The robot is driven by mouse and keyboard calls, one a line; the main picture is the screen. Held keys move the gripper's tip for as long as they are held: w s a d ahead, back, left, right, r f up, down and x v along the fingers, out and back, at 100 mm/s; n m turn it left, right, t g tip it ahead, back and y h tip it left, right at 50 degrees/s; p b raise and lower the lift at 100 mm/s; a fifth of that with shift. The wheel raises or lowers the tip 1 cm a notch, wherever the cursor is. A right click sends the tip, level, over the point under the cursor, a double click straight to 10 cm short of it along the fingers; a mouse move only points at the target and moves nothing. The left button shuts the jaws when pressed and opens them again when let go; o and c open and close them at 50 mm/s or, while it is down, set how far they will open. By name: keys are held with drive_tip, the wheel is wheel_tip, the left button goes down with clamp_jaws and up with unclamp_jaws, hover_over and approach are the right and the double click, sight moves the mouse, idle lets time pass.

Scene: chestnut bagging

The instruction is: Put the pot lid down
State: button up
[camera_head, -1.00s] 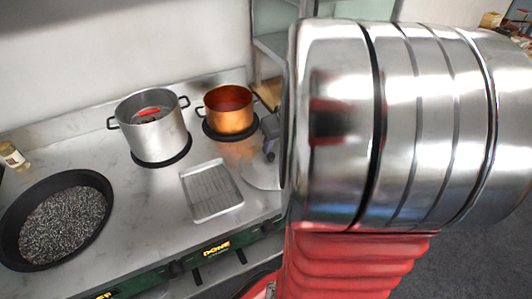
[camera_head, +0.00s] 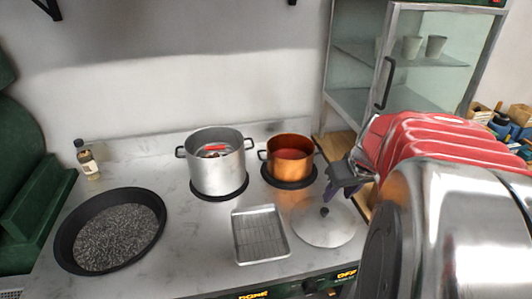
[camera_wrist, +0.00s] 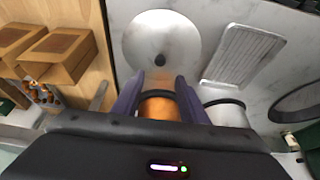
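The round metal pot lid (camera_head: 323,226) lies flat on the counter at the right, in front of the copper pot (camera_head: 289,160), with its dark knob upward. It also shows whole in the wrist view (camera_wrist: 161,32), with its knob clear of my fingers. My gripper (camera_head: 345,180) is above and behind the lid, near the copper pot. In the wrist view my gripper's purple fingers (camera_wrist: 158,82) stand apart with nothing held between them; the copper pot shows beyond the gap. A steel pot (camera_head: 218,165) stands left of the copper pot.
A wire-rack tray (camera_head: 260,234) lies left of the lid. A black pan (camera_head: 71,255) with dark grainy contents is at the far left, near a small bottle (camera_head: 88,162). A glass-door cabinet (camera_head: 388,75) stands at the back right. Wooden boxes (camera_wrist: 60,55) show in the wrist view.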

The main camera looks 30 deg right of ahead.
drive_tip(key=s+a+r+n, duration=0.1)
drive_tip(key=s+a+r, duration=0.1)
drive_tip(key=a, duration=1.2)
drive_tip(key=s+a+r+n+t+y, duration=0.1)
drive_tip(key=s+a+r+n, duration=0.1)
drive_tip(key=a, duration=1.2)
drive_tip(key=shift+s+a+r, duration=0.35)
drive_tip(key=shift+s+a, duration=0.05)
drive_tip(key=shift+s, duration=0.4)
drive_tip(key=shift+c, duration=1)
